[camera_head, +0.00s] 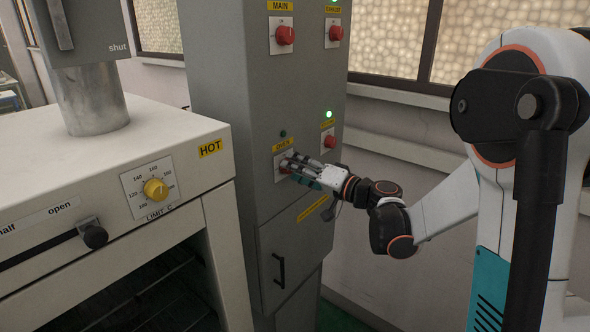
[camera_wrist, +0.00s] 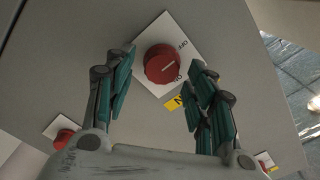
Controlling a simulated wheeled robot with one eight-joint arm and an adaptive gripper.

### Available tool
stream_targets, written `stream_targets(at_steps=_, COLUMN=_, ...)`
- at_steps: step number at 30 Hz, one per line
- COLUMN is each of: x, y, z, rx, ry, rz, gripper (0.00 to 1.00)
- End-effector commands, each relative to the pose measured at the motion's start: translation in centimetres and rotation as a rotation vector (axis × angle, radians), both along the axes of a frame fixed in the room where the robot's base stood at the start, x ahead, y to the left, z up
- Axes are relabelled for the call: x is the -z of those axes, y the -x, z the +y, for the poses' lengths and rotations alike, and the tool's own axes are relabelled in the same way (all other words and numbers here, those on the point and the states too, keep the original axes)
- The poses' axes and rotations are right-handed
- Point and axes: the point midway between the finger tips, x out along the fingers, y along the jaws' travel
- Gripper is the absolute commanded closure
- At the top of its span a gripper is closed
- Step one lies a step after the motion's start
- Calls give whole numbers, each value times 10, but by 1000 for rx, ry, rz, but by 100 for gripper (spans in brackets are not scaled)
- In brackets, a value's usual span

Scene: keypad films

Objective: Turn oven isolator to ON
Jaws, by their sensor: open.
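The oven isolator is a red round knob on a white plate under a yellow OVEN label (camera_head: 283,146) on the grey cabinet. My gripper (camera_head: 291,164) is at this knob in the head view and partly covers it. In the wrist view the red knob (camera_wrist: 159,65) lies between the two open fingers of my gripper (camera_wrist: 163,59), with a visible gap on each side. The knob's pale pointer line points right and slightly up, between the partly visible OFF and ON marks. The small lamp (camera_head: 283,133) above the OVEN label is dark.
Other red knobs are the MAIN knob (camera_head: 285,35), the EXHAUST knob (camera_head: 335,33) and one to the right (camera_head: 330,141) under a lit green lamp (camera_head: 328,114). A cream oven (camera_head: 110,150) with a yellow dial (camera_head: 155,190) stands at left. A black handle (camera_head: 279,271) is below.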

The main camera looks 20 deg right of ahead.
Motion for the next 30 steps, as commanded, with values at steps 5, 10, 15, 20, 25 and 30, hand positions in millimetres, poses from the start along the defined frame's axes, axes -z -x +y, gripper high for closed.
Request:
stream_targets(at_steps=5, x=0, y=-7, z=6, rx=-1, ry=0, rz=0, gripper=50)
stream_targets(at_steps=10, x=0, y=-8, z=6, rx=0, ry=0, rz=0, gripper=50)
stream_targets(at_steps=15, x=0, y=-7, z=6, rx=0, ry=0, rz=0, gripper=68)
stream_targets(at_steps=20, x=0, y=-7, z=6, rx=-1, ry=0, rz=0, gripper=94)
stream_targets(at_steps=25, x=0, y=-7, z=6, rx=-1, ry=-2, rz=2, gripper=94)
stream_targets(at_steps=30, x=1, y=-7, z=6, rx=-1, ry=-28, rz=21, gripper=94)
